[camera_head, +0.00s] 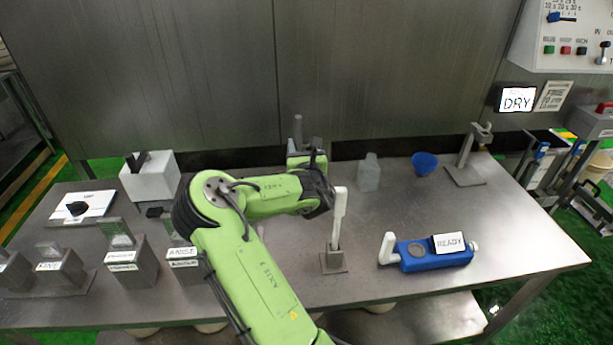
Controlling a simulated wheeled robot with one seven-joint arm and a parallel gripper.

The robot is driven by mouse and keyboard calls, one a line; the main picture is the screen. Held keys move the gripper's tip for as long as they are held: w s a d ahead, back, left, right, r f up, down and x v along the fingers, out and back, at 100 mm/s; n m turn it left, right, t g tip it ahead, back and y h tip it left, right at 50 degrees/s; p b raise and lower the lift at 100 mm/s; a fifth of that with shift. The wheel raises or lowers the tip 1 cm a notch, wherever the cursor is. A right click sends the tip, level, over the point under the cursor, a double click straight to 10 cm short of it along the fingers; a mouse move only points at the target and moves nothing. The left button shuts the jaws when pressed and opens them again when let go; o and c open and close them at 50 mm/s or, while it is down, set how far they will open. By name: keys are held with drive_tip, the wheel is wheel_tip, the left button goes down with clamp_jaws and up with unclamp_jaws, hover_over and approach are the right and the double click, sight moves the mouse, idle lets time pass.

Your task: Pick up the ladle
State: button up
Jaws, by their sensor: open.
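A pale upright piece that looks like the ladle's handle (339,215) stands in a small grey stand (333,264) near the middle of the table. Its lower end is narrow and I cannot make out a bowl. My green arm reaches in from the bottom. My gripper (308,160) is open at the far end of the arm, behind and slightly left of this handle, apart from it. Its fingers are dark and partly hidden by my wrist, and I see nothing held.
A blue READY box (432,254) lies to the right of the stand. A translucent bottle (369,173), a blue cup (424,163) and a metal stand (466,178) are at the back right. Labelled metal holders (123,262) and a white box (150,180) fill the left.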

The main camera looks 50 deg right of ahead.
sight(299, 127)
drive_tip(key=b+x, duration=0.1)
drive_tip(key=x, duration=0.5)
drive_tip(key=shift+w+d+f, duration=0.1)
drive_tip(key=shift+w+d, duration=0.1)
drive_tip(key=x, duration=0.5)
drive_tip(key=shift+w, duration=0.15)
clamp_jaws()
